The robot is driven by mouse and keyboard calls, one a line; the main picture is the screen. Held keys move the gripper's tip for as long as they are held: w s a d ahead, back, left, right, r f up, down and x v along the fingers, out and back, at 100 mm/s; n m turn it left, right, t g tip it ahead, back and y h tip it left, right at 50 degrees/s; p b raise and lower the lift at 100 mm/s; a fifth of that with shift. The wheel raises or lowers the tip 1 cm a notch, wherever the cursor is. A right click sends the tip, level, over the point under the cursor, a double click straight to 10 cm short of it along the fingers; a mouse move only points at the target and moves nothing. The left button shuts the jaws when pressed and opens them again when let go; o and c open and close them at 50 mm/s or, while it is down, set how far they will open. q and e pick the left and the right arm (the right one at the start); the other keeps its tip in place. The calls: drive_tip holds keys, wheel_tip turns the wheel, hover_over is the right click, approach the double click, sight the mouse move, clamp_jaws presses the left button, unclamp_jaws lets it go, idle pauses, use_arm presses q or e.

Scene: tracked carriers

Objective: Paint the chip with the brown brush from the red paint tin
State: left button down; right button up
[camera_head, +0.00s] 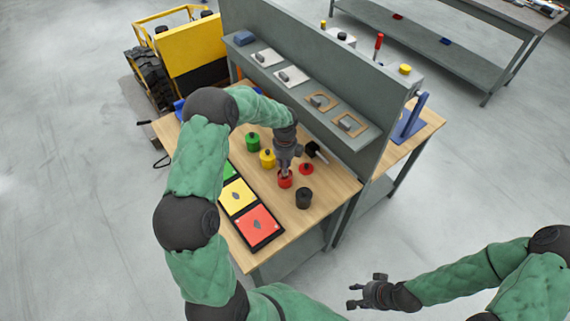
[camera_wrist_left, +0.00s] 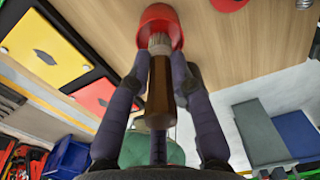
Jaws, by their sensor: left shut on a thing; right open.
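My left gripper (camera_head: 286,171) is shut on the brown brush (camera_wrist_left: 160,95), just above the red paint tin (camera_head: 285,182). In the left wrist view the brush's pale bristles point into the mouth of the red tin; how deep they reach is hard to tell. Small grey chips lie on coloured panels: one chip (camera_head: 258,224) on the red panel (camera_head: 268,236), another (camera_head: 237,197) on the yellow panel (camera_head: 244,208). The green panel (camera_head: 229,169) is partly hidden by my left arm. My right gripper (camera_head: 367,292) is open and empty, off the table.
A green tin (camera_head: 252,142), a yellow tin (camera_head: 267,159) and a dark tin (camera_head: 303,199) stand near the red tin. A red lid (camera_head: 306,169) lies to its right. A grey shelf (camera_head: 300,88) with blocks rises behind. The table's front right is clear.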

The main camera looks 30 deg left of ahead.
use_arm(q)
drive_tip(key=shift+r+p, duration=1.9)
drive_tip(key=shift+r, duration=1.15)
drive_tip(key=shift+f, duration=0.1)
